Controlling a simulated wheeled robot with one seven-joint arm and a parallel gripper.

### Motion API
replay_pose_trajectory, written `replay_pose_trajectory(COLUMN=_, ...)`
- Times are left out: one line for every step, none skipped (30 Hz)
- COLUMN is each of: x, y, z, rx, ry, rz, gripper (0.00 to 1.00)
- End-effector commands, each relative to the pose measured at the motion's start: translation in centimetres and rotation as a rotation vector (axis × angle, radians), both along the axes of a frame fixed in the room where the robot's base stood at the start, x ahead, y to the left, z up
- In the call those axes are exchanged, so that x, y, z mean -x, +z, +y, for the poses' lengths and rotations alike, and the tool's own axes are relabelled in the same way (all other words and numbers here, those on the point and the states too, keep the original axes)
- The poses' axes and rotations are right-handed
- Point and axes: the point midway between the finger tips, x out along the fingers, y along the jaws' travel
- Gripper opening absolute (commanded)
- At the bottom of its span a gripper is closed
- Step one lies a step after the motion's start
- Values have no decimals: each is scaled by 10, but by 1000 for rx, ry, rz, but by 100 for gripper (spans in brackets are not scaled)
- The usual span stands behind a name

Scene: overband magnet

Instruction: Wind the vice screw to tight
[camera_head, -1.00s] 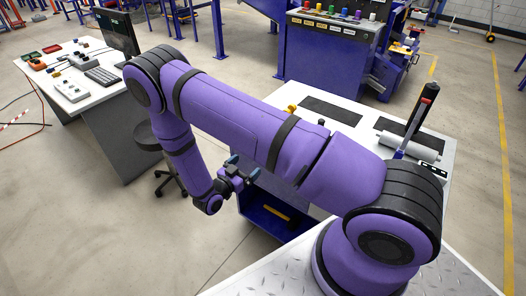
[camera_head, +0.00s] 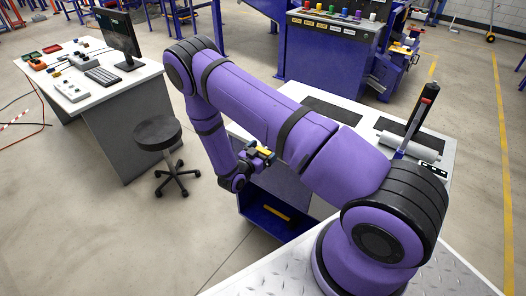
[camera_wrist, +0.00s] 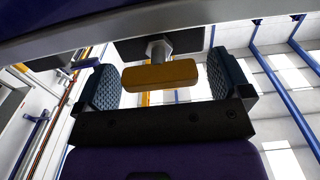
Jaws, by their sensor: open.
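In the wrist view, an orange-yellow handle (camera_wrist: 160,74) sits on a metal screw end (camera_wrist: 158,49) below a dark block and a pale metal edge. I take it for the vice screw's handle. My gripper (camera_wrist: 163,90) is open, with one dark ribbed finger on each side of the handle. Gaps show between the handle and both fingers. In the head view, my gripper (camera_head: 255,159) is at the front edge of the white bench (camera_head: 236,131), with a bit of yellow at its fingers. The rest of the vice is hidden by my arm in the head view.
A blue bin (camera_head: 262,228) with a yellow bar (camera_head: 277,212) stands below my gripper. A black stool (camera_head: 158,133) and a desk (camera_head: 130,85) stand to the left. A grey roller (camera_head: 410,146) lies on the bench at right. The floor between is clear.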

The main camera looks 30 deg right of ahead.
Motion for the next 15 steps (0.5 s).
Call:
replay_pose_trajectory(x=0, y=0, z=0, rx=0, ry=0, rz=0, gripper=96)
replay_pose_trajectory(x=0, y=0, z=0, rx=0, ry=0, rz=0, gripper=96)
replay_pose_trajectory(x=0, y=0, z=0, rx=0, ry=0, rz=0, gripper=96)
replay_pose_trajectory(x=0, y=0, z=0, rx=0, ry=0, rz=0, gripper=96)
replay_pose_trajectory(x=0, y=0, z=0, rx=0, ry=0, rz=0, gripper=96)
replay_pose_trajectory(x=0, y=0, z=0, rx=0, ry=0, rz=0, gripper=93)
replay_pose_trajectory(x=0, y=0, z=0, rx=0, ry=0, rz=0, gripper=87)
replay_pose_trajectory(x=0, y=0, z=0, rx=0, ry=0, rz=0, gripper=80)
replay_pose_trajectory(x=0, y=0, z=0, rx=0, ry=0, rz=0, gripper=70)
replay_pose_trajectory(x=0, y=0, z=0, rx=0, ry=0, rz=0, gripper=64)
replay_pose_trajectory(x=0, y=0, z=0, rx=0, ry=0, rz=0, gripper=57)
replay_pose_trajectory(x=0, y=0, z=0, rx=0, ry=0, rz=0, gripper=48)
replay_pose_trajectory(x=0, y=0, z=0, rx=0, ry=0, rz=0, gripper=46)
replay_pose_trajectory(x=0, y=0, z=0, rx=0, ry=0, rz=0, gripper=46)
replay_pose_trajectory(x=0, y=0, z=0, rx=0, ry=0, rz=-1, gripper=46)
